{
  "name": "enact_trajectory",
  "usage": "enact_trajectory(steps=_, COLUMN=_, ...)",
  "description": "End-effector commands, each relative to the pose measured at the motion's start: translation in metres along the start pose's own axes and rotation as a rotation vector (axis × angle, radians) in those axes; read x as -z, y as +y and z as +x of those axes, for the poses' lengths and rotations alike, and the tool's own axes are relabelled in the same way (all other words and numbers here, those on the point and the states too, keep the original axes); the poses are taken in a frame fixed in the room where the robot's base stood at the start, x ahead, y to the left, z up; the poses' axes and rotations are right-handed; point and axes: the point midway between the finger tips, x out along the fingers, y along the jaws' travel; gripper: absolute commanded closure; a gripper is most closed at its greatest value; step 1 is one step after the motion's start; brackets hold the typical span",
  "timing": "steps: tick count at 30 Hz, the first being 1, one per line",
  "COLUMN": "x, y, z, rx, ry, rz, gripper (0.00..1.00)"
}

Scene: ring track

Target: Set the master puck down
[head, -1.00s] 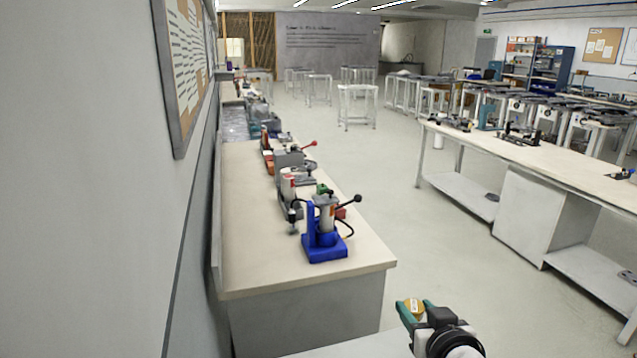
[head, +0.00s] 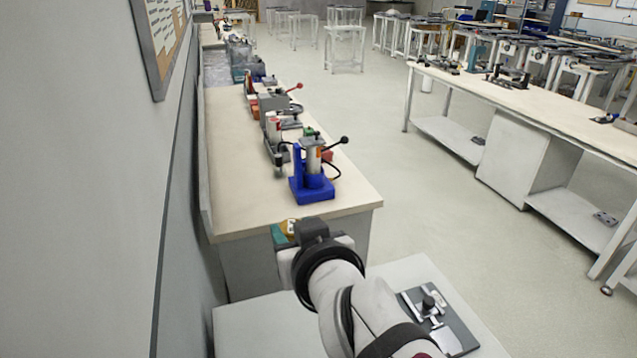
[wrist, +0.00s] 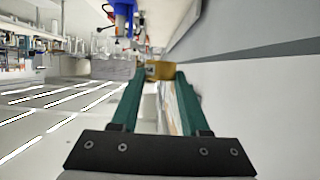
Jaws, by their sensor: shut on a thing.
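The master puck is a small brass-coloured piece (head: 289,228), which also shows in the wrist view (wrist: 160,70) between the tips of my gripper's two green fingers. My gripper (head: 283,232) is shut on it and holds it near the front edge of the left workbench (head: 240,190). In the head view my wrist and arm hide part of the gripper and puck. From this angle I cannot tell how high the puck is above the bench top. A blue press with a black-knobbed lever (head: 312,185) stands near the bench's front right corner.
More presses and tools stand in a row behind the blue press. The grey wall (head: 80,220) runs close along the bench's left side. A dark plate with metal fittings (head: 440,315) lies on a white surface at lower right. The bench's front left top is clear.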

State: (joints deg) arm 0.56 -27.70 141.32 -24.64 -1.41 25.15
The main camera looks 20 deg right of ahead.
Motion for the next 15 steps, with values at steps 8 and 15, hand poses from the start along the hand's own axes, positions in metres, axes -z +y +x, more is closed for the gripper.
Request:
enact_trajectory(steps=8, x=-0.006, y=0.033, z=0.033, rx=-0.028, ry=-0.007, rz=0.014, gripper=1.00)
enact_trajectory(steps=15, x=-0.050, y=0.094, z=0.087, rx=-0.090, ry=-0.009, rz=0.043, gripper=1.00)
